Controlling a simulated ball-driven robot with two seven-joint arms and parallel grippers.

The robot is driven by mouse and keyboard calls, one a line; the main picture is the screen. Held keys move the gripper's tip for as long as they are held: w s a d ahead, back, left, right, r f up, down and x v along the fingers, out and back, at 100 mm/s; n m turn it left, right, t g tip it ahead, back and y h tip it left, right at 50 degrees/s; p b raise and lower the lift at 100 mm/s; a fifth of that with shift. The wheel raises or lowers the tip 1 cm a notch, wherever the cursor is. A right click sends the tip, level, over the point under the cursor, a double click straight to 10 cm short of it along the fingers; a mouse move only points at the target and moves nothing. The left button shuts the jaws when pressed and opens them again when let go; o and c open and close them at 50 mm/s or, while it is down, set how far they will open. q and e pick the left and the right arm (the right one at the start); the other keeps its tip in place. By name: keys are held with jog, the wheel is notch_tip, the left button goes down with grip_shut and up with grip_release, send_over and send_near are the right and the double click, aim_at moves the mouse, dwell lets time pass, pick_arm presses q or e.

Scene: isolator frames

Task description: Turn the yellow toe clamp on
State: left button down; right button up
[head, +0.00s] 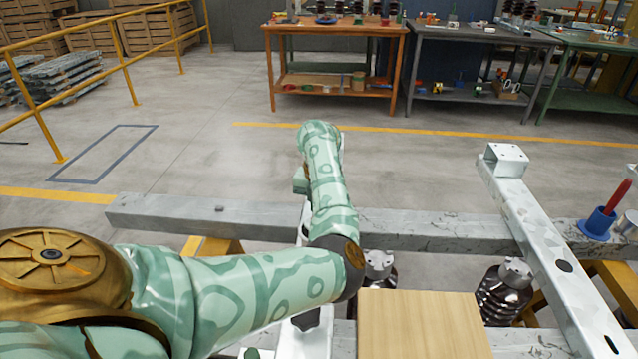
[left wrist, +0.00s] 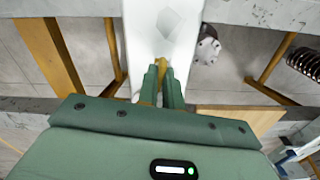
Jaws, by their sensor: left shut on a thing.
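In the left wrist view my left gripper (left wrist: 163,72) is shut, with its two green fingers around a small yellow piece, the yellow toe clamp (left wrist: 161,66). Only a little of the clamp shows between and beyond the fingertips. It sits at the white beam (left wrist: 150,35) that runs away under the gripper. In the head view my left arm covers the clamp and most of the gripper. My right gripper is in neither view.
A long grey rail (head: 430,228) crosses the head view. A second white beam (head: 535,235) lies across it at the right. A wooden board (head: 420,325) is in front, near dark ribbed isolators (head: 503,292).

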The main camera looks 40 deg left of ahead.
pick_arm(q)
jog(key=shift+n, duration=1)
jog(key=c, duration=1.6)
grip_release()
jog(key=shift+o, duration=0.2)
notch_tip(320, 180, up, 16)
jog(key=p, duration=0.7)
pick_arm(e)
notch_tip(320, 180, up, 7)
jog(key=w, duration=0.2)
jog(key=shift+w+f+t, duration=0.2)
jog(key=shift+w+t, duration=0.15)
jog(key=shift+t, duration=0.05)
